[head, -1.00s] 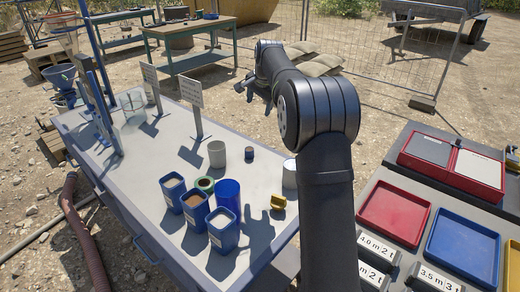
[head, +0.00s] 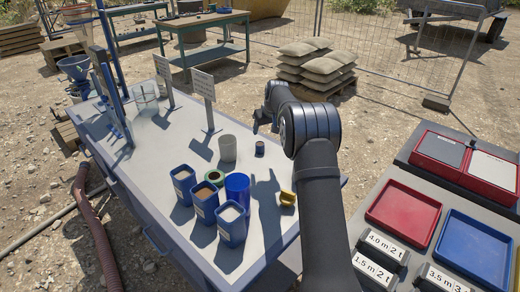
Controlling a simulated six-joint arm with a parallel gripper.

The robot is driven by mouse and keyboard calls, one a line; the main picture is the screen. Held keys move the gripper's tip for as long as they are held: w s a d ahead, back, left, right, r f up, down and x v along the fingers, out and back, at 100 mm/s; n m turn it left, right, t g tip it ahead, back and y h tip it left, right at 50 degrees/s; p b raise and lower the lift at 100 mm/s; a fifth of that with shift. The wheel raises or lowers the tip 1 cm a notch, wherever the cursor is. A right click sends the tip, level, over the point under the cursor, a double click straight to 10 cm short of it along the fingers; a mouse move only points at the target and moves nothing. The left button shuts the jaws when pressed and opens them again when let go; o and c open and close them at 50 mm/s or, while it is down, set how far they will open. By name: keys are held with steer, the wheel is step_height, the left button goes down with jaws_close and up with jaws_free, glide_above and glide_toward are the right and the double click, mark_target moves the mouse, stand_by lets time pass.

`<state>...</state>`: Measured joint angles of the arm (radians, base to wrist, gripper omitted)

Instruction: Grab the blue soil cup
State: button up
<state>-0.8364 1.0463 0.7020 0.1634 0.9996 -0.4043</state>
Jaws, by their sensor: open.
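I cannot see inside the round cup. My gripper (head: 260,120) is small in the head view, above the table's far right part, behind and apart from the cups. It is open and nothing shows in it.
A sign (head: 203,88) rises at the back. Red (head: 403,218) and blue (head: 475,247) trays lie at right.

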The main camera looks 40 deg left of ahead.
glide_toward(260, 145)
steer(key=x, duration=0.5)
steer(key=shift+s+f, duration=0.2)
steer(key=shift+s, duration=0.1)
steer(key=shift+w+x, duration=0.15)
steer(key=shift+x, duration=1.15)
steer(key=shift+w+x, duration=0.15)
steer(key=shift+x, duration=1.1)
steer(key=c, duration=1.1)
steer(key=shift+r, duration=0.1)
